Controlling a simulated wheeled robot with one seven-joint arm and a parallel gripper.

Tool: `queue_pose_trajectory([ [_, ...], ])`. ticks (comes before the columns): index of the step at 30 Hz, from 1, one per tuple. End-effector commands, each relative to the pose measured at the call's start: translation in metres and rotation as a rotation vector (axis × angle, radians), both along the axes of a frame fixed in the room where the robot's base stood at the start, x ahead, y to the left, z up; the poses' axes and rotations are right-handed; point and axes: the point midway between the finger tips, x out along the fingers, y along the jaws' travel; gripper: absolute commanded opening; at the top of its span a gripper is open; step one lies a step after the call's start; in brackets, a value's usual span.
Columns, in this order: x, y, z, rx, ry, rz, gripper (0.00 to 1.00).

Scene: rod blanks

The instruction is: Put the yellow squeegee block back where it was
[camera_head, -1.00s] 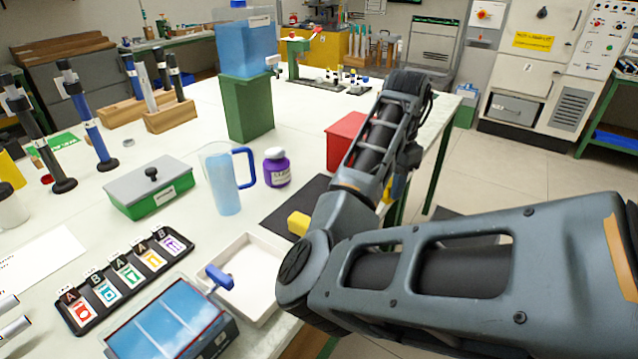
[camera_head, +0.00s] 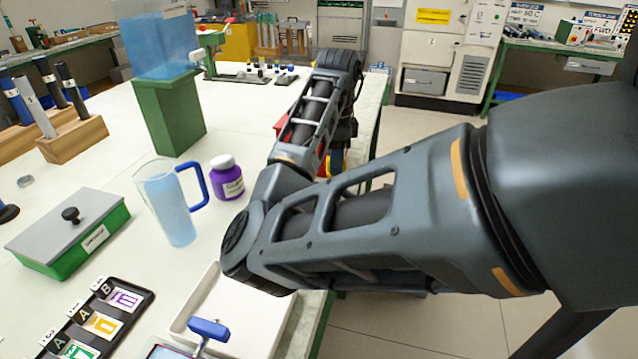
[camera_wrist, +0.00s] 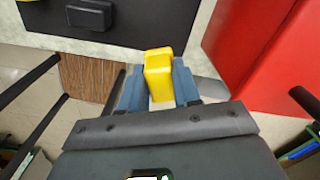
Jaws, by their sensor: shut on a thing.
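The yellow squeegee block (camera_wrist: 158,72) is between the blue fingers of my gripper (camera_wrist: 158,84) in the wrist view. The fingers are shut on it, and its top stands out past their tips. Below it the wrist view shows floor and the bench's edge, so it is held off the surface.
In the wrist view a dark mat (camera_wrist: 120,33) with a black block (camera_wrist: 89,15) lies on the bench at upper left. A red box (camera_wrist: 262,50) is close at right. In the head view a blue-handled jug (camera_head: 167,205), purple jar (camera_head: 227,180) and white tray (camera_head: 255,310) stand left of my arm.

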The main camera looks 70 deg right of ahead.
Motion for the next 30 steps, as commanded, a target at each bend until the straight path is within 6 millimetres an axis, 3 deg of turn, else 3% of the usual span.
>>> queue_pose_trajectory([
  [3, 0.019, 0.005, -0.013, 0.000, 0.001, 0.003, 0.07],
  [8, 0.032, 0.008, -0.020, 0.001, 0.000, 0.002, 0.07],
  [13, 0.033, 0.008, -0.030, 0.001, 0.000, 0.001, 0.07],
  [19, 0.032, 0.009, -0.057, 0.002, 0.001, 0.001, 0.07],
  [30, 0.032, 0.008, -0.063, 0.000, 0.000, 0.001, 0.07],
])
